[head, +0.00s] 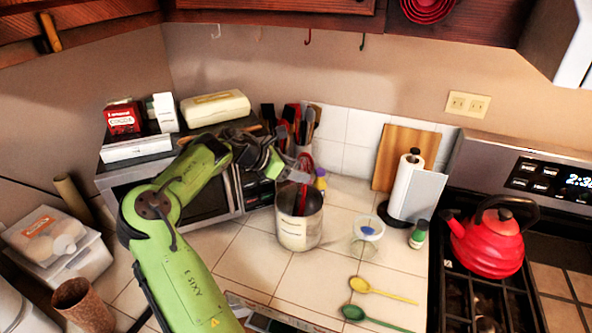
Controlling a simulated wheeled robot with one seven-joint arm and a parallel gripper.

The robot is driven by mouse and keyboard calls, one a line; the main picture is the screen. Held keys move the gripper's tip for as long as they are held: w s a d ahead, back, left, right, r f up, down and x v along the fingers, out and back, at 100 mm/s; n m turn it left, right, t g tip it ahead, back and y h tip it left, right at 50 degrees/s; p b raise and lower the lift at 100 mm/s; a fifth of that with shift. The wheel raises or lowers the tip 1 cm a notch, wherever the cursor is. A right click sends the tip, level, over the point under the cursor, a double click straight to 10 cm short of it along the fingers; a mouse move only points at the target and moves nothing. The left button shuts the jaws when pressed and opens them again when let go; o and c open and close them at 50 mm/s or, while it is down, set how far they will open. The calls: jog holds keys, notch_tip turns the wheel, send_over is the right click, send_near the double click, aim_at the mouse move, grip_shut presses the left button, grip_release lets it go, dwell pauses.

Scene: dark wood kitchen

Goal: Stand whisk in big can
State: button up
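The big can (299,232) is a metal cylinder with a pale label, upright on the tiled counter. A red whisk (304,161) stands at its mouth, wire end up, with its lower handle inside the can. My gripper (292,176) reaches in from the left, just above the can's rim, with its fingertips at the whisk's handle. The fingertips are small and overlap the whisk, so I cannot tell whether they grip it. The can's wall hides the whisk's lower end.
A utensil holder with dark and red handles (292,118) stands behind. A clear container (367,237), a paper towel roll (404,184) and a small green bottle (419,234) are right. Yellow (382,290) and green (374,318) spoons lie in front. A red kettle (487,242) sits on the stove.

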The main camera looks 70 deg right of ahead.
jog(key=o, duration=0.3)
jog(key=p+v, duration=0.1)
jog(key=v, duration=1.4)
jog(key=shift+w+a+r+p, duration=0.15)
jog(key=shift+a+r+p, duration=0.05)
jog(key=shift+r+p, duration=0.15)
